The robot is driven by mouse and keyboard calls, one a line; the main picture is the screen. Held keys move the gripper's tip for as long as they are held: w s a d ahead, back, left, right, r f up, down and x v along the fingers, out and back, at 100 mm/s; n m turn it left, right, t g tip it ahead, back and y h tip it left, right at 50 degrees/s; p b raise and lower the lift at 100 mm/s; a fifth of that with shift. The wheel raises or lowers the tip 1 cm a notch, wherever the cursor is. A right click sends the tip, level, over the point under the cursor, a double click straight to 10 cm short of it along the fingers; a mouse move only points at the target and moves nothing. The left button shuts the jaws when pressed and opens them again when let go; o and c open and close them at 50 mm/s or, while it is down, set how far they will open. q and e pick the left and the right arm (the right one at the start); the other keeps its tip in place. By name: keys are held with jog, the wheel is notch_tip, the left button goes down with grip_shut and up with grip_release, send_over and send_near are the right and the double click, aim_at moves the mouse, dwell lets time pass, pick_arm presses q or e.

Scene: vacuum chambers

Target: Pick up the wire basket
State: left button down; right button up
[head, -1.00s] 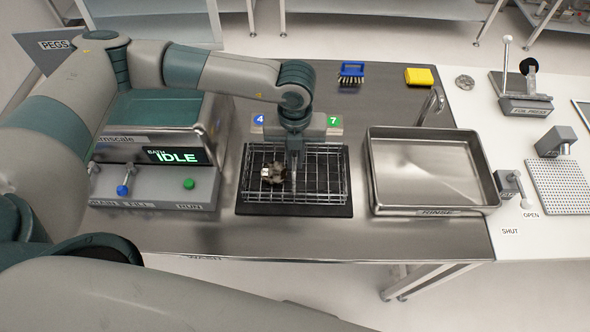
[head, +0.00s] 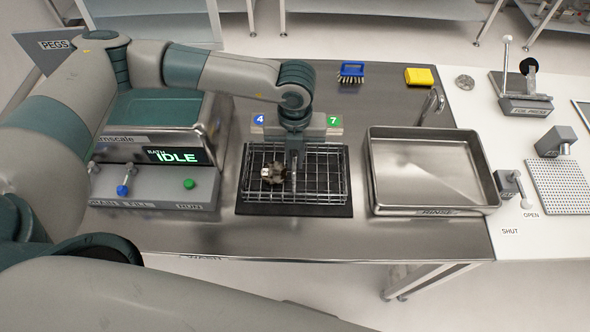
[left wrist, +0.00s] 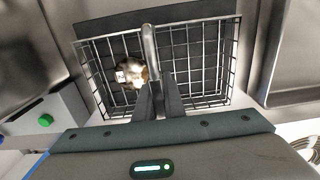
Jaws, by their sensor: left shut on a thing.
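The wire basket (head: 322,178) is over the black mat (head: 300,211) on the steel bench, with a small metal part (head: 272,173) inside it at the left. In the left wrist view the basket (left wrist: 208,62) has a handle bar (left wrist: 150,50) across its middle. My left gripper (head: 294,170) is shut on that handle, and its fingers (left wrist: 158,98) show at the bar in the left wrist view. I cannot tell for sure how far the basket is clear of the mat. My right gripper is not in view.
The bath unit (head: 150,190) reading IDLE stands close at the left. A steel rinse basin (head: 432,212) stands at the right. A blue brush (head: 351,72) and a yellow sponge (head: 419,77) lie at the back. Bare steel lies in front of the mat.

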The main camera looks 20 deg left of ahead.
pick_arm(q)
jog(key=shift+w+r, duration=0.1)
jog(key=shift+r, duration=0.05)
dwell(0.6)
jog(key=shift+r+b, duration=1.2)
jog(key=shift+r, duration=0.2)
jog(key=s+d+r+b, duration=0.5)
jog(key=s+d+r, duration=0.2)
jog(key=d+r, duration=0.1)
jog(key=shift+s+d+b, duration=0.3)
jog(key=shift+s+d, duration=0.1)
